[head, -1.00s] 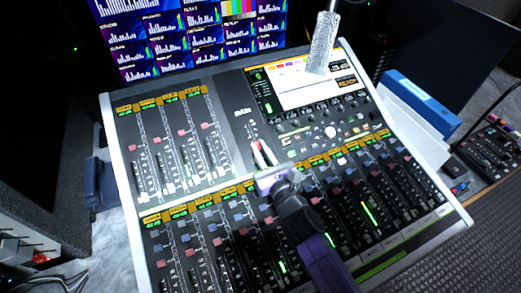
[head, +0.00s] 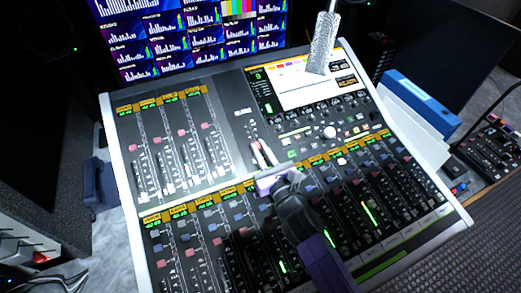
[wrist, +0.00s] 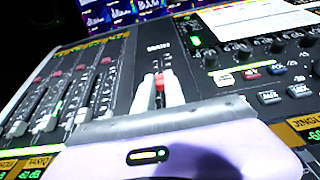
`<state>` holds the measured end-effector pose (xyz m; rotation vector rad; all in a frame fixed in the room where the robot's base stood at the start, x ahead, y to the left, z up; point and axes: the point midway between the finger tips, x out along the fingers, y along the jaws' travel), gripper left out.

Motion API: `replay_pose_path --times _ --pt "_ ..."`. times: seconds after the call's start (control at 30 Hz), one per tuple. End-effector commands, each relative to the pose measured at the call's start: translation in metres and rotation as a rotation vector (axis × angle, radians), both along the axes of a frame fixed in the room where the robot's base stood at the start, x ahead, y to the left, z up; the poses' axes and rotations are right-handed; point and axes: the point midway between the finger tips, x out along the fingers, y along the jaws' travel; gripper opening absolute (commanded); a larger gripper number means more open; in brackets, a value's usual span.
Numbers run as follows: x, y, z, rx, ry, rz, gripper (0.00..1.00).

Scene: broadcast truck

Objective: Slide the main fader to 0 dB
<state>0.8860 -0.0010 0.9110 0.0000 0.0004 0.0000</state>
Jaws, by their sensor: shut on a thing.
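The mixing console (head: 228,119) fills the middle of the head view. Its main fader strip, marked MAIN (wrist: 157,47), runs up the dark panel between the left fader bank and the screen section. My gripper (head: 258,150) is over this strip, with its pale fingers shut on the red main fader cap (wrist: 159,80). In the wrist view the cap shows as a red sliver between the two fingertips, and the rest of it is hidden. The lower part of the main fader's slot is hidden by my gripper, and I cannot read its scale marks.
A bank of several faders (head: 172,150) lies left of the main strip. Another row of faders (head: 215,240) runs below it. Knobs and buttons (wrist: 249,70) stand close on the right. A multi-view monitor (head: 190,38) stands behind, and a blue binder (head: 420,103) lies at right.

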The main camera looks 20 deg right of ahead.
Motion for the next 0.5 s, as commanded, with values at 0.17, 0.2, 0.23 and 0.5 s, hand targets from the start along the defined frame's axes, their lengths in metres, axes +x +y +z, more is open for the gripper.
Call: replay_pose_path --times 0.17,0.2,0.23,0.5 --pt "0.0 0.0 0.0 0.0 -0.001 0.0 0.0" --pt "0.0 0.0 0.0 0.0 -0.001 0.0 0.0" --pt "0.0 0.0 0.0 0.0 -0.001 0.0 0.0" --pt "0.024 0.0 0.014 -0.001 -0.002 0.0 0.0"
